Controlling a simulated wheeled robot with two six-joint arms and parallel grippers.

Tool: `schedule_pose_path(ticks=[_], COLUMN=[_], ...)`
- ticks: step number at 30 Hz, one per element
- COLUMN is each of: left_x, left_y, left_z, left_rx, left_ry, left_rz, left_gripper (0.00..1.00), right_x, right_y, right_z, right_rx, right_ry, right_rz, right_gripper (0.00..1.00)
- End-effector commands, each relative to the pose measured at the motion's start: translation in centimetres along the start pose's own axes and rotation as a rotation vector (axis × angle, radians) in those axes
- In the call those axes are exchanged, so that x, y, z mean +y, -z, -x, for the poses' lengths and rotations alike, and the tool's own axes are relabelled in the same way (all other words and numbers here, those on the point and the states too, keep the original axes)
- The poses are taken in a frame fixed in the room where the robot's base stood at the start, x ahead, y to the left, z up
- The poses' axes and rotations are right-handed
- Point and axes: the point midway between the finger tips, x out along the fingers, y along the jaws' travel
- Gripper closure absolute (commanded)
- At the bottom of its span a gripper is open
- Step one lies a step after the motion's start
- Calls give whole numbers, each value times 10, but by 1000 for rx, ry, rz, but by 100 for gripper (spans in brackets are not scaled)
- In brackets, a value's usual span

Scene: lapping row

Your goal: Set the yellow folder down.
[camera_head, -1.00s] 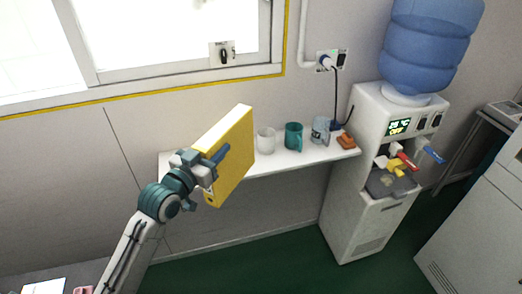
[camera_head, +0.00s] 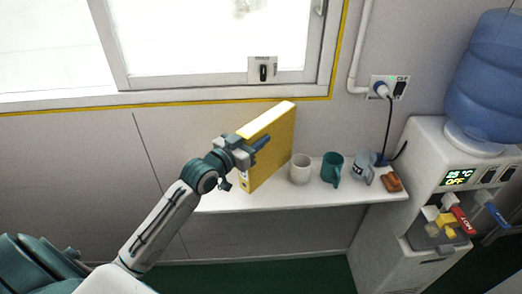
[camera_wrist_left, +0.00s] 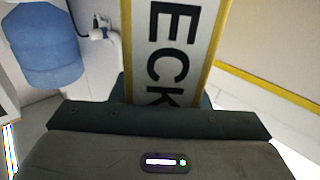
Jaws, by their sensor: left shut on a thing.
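The yellow folder (camera_head: 269,148) stands upright over the left part of the white shelf (camera_head: 300,200). My left gripper (camera_head: 252,150) is shut on the folder from its left side, near mid-height. In the left wrist view the folder's spine (camera_wrist_left: 170,45) with large dark letters fills the space between the fingers. The folder's lower edge is at the shelf; I cannot tell whether it touches. My right gripper is not in view.
A white mug (camera_head: 300,169), a teal mug (camera_head: 332,168), a grey-blue mug (camera_head: 362,167) and an orange-brown item (camera_head: 391,182) stand on the shelf right of the folder. A water dispenser (camera_head: 425,150) stands at the right. A window (camera_head: 210,45) is above.

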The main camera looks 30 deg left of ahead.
Motion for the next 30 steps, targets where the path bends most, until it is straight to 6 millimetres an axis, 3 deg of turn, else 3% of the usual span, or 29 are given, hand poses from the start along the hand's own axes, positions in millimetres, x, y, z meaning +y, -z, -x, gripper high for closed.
schedule_pose_path(ticks=[10,22,23,25,30], left_x=[0,0,0,0,0], left_y=[-38,-45,-44,-44,-44], left_z=[0,0,0,0,0], left_rx=[4,6,3,2,2], left_ry=[0,0,0,0,0], left_rz=[0,-2,-2,-1,-1], left_gripper=[100,100,52,39,37], right_x=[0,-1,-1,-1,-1], right_y=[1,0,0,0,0], right_z=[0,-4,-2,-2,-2], right_rx=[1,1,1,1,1], right_ry=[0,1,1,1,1], right_rz=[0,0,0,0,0], right_gripper=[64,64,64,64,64])
